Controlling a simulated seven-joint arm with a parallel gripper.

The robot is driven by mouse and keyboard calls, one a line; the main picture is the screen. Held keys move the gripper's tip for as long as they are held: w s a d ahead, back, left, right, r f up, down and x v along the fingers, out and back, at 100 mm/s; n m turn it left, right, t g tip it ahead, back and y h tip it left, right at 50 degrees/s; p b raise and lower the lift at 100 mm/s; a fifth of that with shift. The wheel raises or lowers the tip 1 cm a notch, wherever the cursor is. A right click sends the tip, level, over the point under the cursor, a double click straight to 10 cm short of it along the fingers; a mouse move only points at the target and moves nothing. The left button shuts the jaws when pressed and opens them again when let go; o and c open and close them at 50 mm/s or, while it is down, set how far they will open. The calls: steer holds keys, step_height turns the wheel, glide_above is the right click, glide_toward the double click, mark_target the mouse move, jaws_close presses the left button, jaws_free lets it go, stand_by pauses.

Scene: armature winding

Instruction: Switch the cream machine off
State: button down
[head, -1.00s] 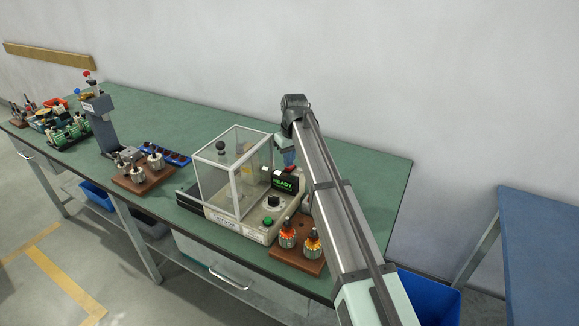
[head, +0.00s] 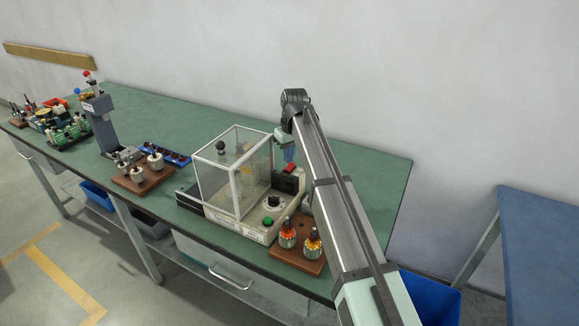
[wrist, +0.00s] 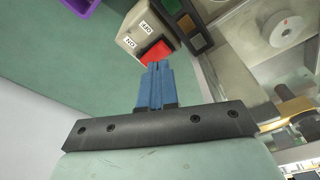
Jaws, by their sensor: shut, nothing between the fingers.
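The cream machine (head: 236,224) stands on the green bench, with a clear guard box (head: 222,178) over its left part. Its display (head: 286,183) is dark. The red switch (head: 289,168) sits at the back right of the machine. In the wrist view the red switch (wrist: 154,53) is in a cream housing marked ON and OFF. My gripper (wrist: 160,66) is shut and empty, its blue fingertips right at the edge of the switch. I cannot tell whether they touch it. In the head view my gripper (head: 289,153) is partly hidden by my arm.
A green button (head: 268,221) and a black knob (head: 273,202) are on the machine's front. A blue tray (head: 167,153) and another brown board (head: 143,180) lie to the left.

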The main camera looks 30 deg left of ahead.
mark_target(289, 168)
step_height(289, 168, up, 5)
steer(key=shift+f, duration=0.1)
stand_by(0.6)
stand_by(0.3)
